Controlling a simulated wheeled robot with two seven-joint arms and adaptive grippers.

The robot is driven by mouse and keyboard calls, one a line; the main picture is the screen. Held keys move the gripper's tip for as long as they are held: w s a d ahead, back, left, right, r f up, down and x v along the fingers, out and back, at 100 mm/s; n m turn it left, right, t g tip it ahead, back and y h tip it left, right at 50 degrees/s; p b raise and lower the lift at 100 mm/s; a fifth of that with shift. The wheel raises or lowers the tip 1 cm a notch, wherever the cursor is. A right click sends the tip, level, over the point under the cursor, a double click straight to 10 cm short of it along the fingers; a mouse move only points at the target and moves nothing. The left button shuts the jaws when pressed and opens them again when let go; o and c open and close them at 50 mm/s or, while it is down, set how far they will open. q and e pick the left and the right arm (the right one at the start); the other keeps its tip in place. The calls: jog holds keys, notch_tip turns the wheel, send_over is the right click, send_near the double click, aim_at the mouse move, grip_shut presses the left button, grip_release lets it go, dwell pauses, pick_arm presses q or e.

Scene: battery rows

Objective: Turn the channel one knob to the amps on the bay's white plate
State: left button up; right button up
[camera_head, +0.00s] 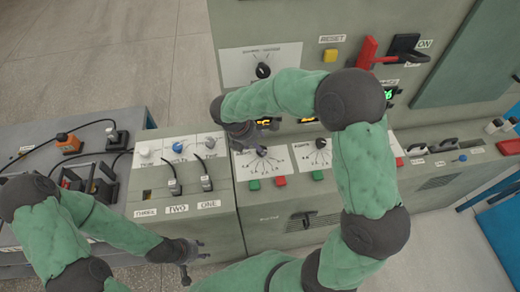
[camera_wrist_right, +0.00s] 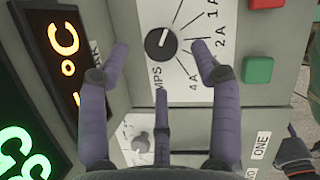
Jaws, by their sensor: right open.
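A black knob (camera_wrist_right: 160,43) with a white pointer line sits on a white dial plate (camera_wrist_right: 190,20) marked AMPS, 1 A, 2 A and 4 A. The pointer seems to point toward the top of the wrist picture; its exact mark is unclear. My right gripper (camera_wrist_right: 160,55) is open, its fingertips on either side of the knob in the picture. I cannot tell if they touch it. In the head view the knob (camera_head: 262,151) is beside my right gripper (camera_head: 246,132). My left gripper (camera_head: 188,262) hangs low in front of the console; its jaws are too small to judge.
A second dial knob (camera_head: 320,143) is to the right. Green (camera_head: 254,185) and red (camera_head: 280,181) buttons lie below. A module at left bears labels THREE, TWO, ONE (camera_head: 208,204). A red lever (camera_head: 367,52) and yellow reset button (camera_head: 330,56) are on the upright panel.

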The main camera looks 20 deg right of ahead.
jog(key=b+x, duration=0.1)
jog(key=x, duration=0.4)
jog(key=shift+r, duration=0.1)
jog(key=c, duration=1.1)
